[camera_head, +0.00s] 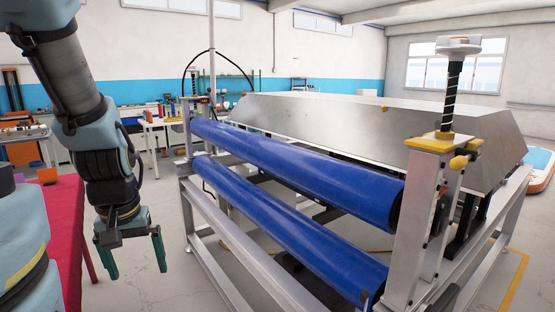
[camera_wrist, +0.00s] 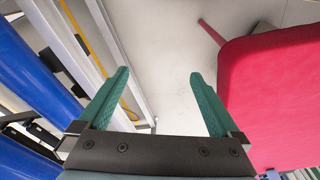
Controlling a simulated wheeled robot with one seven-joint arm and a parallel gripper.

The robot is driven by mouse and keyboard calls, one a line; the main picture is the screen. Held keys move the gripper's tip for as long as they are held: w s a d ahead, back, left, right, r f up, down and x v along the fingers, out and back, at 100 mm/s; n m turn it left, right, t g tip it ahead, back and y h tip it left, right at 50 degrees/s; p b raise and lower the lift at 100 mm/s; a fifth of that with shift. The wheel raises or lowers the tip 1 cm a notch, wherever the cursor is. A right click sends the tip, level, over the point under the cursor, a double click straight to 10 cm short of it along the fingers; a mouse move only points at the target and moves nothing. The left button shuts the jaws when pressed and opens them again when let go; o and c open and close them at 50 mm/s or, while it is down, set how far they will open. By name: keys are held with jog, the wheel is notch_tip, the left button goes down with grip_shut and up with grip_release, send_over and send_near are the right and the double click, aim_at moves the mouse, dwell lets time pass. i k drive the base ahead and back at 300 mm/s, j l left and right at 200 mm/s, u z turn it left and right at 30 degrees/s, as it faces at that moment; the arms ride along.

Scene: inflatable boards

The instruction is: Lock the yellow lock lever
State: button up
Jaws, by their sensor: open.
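A yellow lock lever (camera_head: 460,161) sticks out from the side of the near right post of the machine, below a yellow block (camera_head: 430,143) and a black threaded spindle (camera_head: 454,85). Whether it is locked cannot be told. My gripper (camera_head: 136,262) hangs at the left of the head view, pointing down, well away from the lever. Its green fingers are apart with nothing between them. In the wrist view the gripper (camera_wrist: 160,78) is open over bare floor, and the lever is not visible.
Two blue rollers (camera_head: 300,170) run along the machine's metal frame (camera_head: 225,278), between my gripper and the right post. A red-covered table (camera_head: 66,225) stands close on the left. It also shows in the wrist view (camera_wrist: 275,95). Floor between table and frame is clear.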

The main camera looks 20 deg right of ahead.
aim_at(460, 159)
jog(key=k+l, duration=0.2)
jog(key=l, duration=0.15)
jog(key=k+l, duration=0.2)
jog(key=l, duration=0.2)
jog(key=k+l, duration=0.2)
jog(key=l, duration=0.15)
